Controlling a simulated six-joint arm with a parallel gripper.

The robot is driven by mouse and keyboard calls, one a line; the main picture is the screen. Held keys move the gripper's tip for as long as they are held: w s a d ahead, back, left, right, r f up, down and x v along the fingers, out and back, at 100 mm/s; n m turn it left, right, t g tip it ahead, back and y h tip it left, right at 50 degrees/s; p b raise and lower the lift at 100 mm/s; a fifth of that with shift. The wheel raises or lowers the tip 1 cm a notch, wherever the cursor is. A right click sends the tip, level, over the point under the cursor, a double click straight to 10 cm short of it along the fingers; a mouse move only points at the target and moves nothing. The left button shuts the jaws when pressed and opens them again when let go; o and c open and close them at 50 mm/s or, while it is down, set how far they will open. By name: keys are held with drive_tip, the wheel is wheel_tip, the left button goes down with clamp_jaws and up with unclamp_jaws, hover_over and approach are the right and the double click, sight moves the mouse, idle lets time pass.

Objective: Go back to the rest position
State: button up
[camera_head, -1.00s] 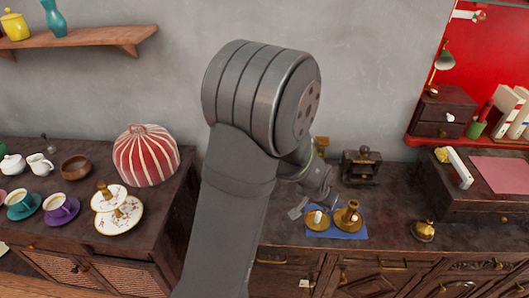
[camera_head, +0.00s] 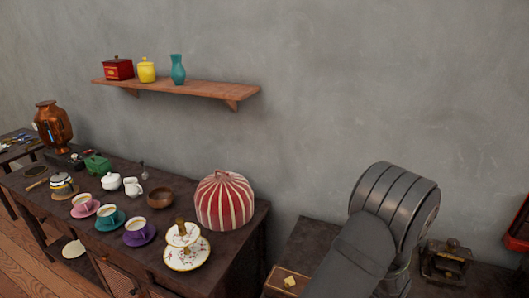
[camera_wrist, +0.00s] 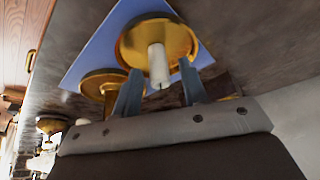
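In the wrist view my gripper (camera_wrist: 158,68) has its two fingers apart, with a gap between them. A white candle (camera_wrist: 157,66) shows in that gap, standing in a round brass holder (camera_wrist: 128,46); the fingers do not look closed on it. A second brass piece (camera_wrist: 92,84) is partly hidden behind the left finger. Both lie on a blue mat (camera_wrist: 84,62). In the head view my arm fills the lower right, and my gripper is out of view.
In the head view a dark sideboard (camera_head: 60,226) holds cups, a red striped cosy (camera_head: 224,202) and a two-tier plate stand (camera_head: 187,258). A wooden shelf (camera_head: 185,88) hangs on the grey wall. A small dark brass-trimmed object (camera_head: 446,262) stands right of my arm.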

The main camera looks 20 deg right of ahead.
drive_tip(key=shift+r, duration=0.1)
idle(0.4)
drive_tip(key=v, duration=1.2)
drive_tip(key=x, duration=1.2)
drive_tip(key=shift+d+r, duration=0.1)
drive_tip(key=shift+r, duration=0.1)
drive_tip(key=r, duration=0.4)
drive_tip(key=shift+s, duration=0.4)
drive_tip(key=s+a+r, duration=0.2)
drive_tip(key=s+r, duration=0.5)
drive_tip(key=s, duration=0.4)
drive_tip(key=s+d+r, duration=0.6)
drive_tip(key=d+r, duration=0.1)
drive_tip(key=shift+n, duration=0.5)
drive_tip(key=shift+w+d+f, duration=0.65)
drive_tip(key=shift+w+f, duration=0.4)
drive_tip(key=shift+w, duration=0.65)
drive_tip(key=shift+w+d+f, duration=0.6)
drive_tip(key=shift+w+f, duration=0.4)
drive_tip(key=shift+w, duration=0.7)
drive_tip(key=shift+w+d+f, duration=0.65)
drive_tip(key=shift+w+f, duration=0.4)
drive_tip(key=shift+w, duration=0.65)
